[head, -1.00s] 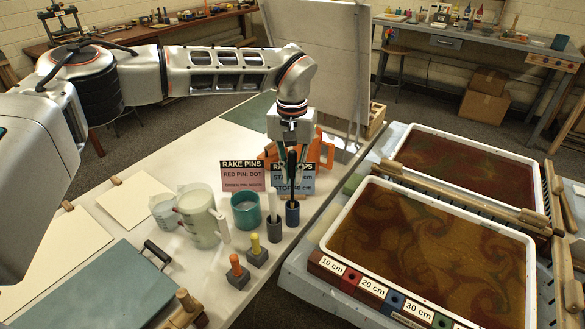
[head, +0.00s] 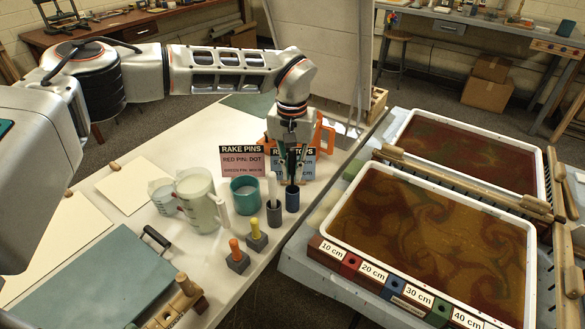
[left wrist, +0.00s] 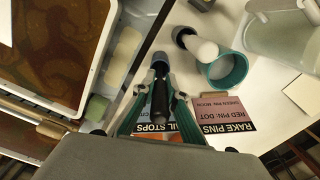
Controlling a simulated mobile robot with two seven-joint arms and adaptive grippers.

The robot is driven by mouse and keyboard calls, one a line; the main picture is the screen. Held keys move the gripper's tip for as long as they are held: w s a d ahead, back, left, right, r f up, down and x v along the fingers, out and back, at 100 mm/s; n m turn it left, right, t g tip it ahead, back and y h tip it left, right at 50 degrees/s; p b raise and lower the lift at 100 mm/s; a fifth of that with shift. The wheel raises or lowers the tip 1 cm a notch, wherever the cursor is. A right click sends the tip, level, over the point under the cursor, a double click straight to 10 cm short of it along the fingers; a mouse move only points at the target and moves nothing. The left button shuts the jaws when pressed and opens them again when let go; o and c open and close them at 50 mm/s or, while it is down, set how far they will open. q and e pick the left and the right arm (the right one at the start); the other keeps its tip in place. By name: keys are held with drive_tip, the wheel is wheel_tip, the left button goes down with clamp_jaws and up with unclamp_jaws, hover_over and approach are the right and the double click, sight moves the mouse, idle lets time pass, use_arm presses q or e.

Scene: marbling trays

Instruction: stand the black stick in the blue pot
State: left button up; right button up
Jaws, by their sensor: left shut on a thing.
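The small blue pot (head: 292,199) stands on the white table, right of the grey pot with the white stick. My left gripper (head: 291,164) is directly above it, pointing down and shut on the black stick (left wrist: 159,100). The stick is upright, and its lower end meets the mouth of the blue pot (left wrist: 160,60), seemingly inside the rim. How deep it reaches is hidden. The left wrist view also shows my left gripper's green fingers (left wrist: 158,112) on either side of the stick. My right gripper is not in view.
The grey pot (head: 274,215) with its white stick and the teal cup (head: 245,203) stand close on the left. Measuring jugs (head: 198,212) stand farther left. Rake sign cards (head: 240,161) stand behind. The marbling tray (head: 340,228) is to the right.

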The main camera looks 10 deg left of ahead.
use_arm(q)
drive_tip(key=o, duration=0.9)
drive_tip(key=shift+o, duration=0.3)
drive_tip(key=o, duration=0.4)
